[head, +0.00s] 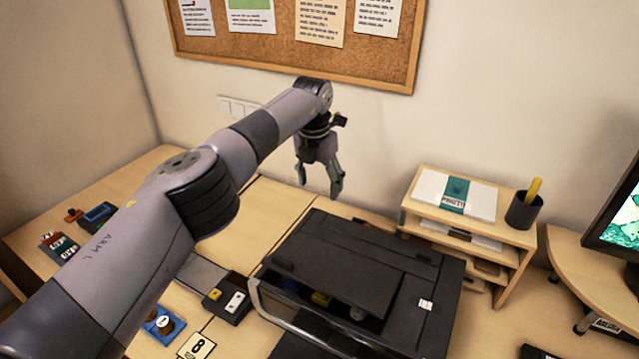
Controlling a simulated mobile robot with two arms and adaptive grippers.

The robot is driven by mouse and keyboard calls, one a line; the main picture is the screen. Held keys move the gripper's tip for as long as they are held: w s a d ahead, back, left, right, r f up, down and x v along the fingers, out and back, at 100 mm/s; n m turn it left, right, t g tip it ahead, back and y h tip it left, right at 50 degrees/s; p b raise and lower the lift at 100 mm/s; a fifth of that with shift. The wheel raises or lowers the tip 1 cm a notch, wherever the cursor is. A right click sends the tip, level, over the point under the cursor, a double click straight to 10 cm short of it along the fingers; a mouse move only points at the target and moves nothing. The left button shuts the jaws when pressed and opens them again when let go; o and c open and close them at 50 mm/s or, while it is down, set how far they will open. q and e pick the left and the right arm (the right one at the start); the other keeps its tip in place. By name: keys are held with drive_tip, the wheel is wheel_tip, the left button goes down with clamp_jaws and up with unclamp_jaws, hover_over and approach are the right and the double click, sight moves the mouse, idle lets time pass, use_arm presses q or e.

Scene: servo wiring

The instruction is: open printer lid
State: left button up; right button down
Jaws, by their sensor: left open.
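The black printer (430,310) stands on the wooden desk, below and to the right of my left gripper. Its dark lid panel (340,262) lies on top at a slight tilt, with a gap along the front edge where a yellow part and a round part show inside. My left gripper (318,188) hangs above the back left of the printer, fingers pointing down, open and empty, and appears apart from the lid. My right gripper is not in view.
A wooden shelf (525,240) with a paper pack (430,187) and a pen cup (524,210) stands right of the printer. A monitor (622,215) is at far right. A black switch box (228,297) and blue button box (163,324) lie to the left.

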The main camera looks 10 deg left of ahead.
use_arm(q)
wheel_tip(320, 180, up, 12)
drive_tip(key=s, duration=0.1)
drive_tip(key=shift+s+a+f, duration=0.2)
drive_tip(key=shift+s, duration=0.1)
drive_tip(key=shift+f, duration=0.1)
